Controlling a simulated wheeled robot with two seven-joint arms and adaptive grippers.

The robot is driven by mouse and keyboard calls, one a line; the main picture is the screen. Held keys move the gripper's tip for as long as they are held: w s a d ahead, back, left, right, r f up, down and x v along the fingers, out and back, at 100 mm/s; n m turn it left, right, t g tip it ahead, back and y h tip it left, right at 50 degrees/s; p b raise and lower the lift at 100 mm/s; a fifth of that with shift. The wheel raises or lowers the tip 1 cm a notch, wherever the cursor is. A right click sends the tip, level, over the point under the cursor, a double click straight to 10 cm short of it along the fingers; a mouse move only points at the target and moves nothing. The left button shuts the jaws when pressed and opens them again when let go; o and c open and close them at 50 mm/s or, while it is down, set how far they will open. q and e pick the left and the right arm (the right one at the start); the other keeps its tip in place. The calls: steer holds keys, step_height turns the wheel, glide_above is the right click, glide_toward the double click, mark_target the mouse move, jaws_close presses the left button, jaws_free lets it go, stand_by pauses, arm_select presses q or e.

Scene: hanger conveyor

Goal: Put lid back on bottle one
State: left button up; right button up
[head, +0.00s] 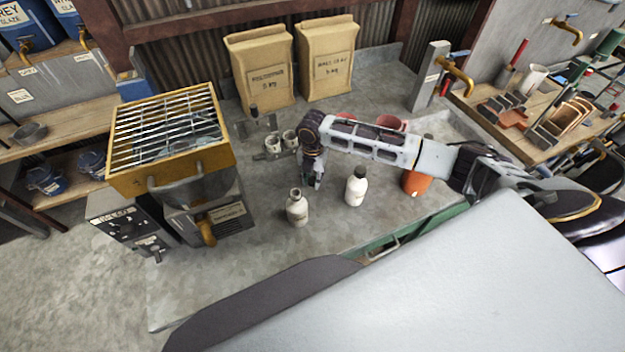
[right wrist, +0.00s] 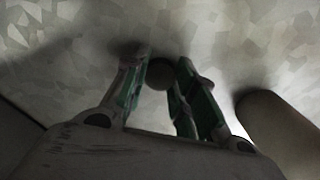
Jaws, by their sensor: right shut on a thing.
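A pale bottle (head: 297,208) stands upright on the grey worktop, and its narrow neck looks bare of a lid. A second white bottle (head: 356,188) with a dark cap stands upright to its right. My right gripper (head: 314,182) is just behind and right of the bare bottle, fingers pointing down, apart from it as far as I can tell. In the right wrist view it is shut on a small dark round lid (right wrist: 161,75) between its fingertips. A pale rounded body (right wrist: 275,130) is at the right of that view; I cannot tell which bottle. My left gripper is not in view.
An orange container (head: 416,182) stands right of the capped bottle, under my right arm. Small cups (head: 281,142) are behind the gripper. A yellow-framed grill unit (head: 170,135) is at the left, and two paper sacks (head: 295,65) stand at the back. The worktop (head: 250,275) in front is clear.

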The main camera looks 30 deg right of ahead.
mark_target(313, 180)
steer(key=shift+r, duration=0.15)
step_height(313, 180, up, 10)
steer(key=shift+b, duration=0.45)
stand_by(0.4)
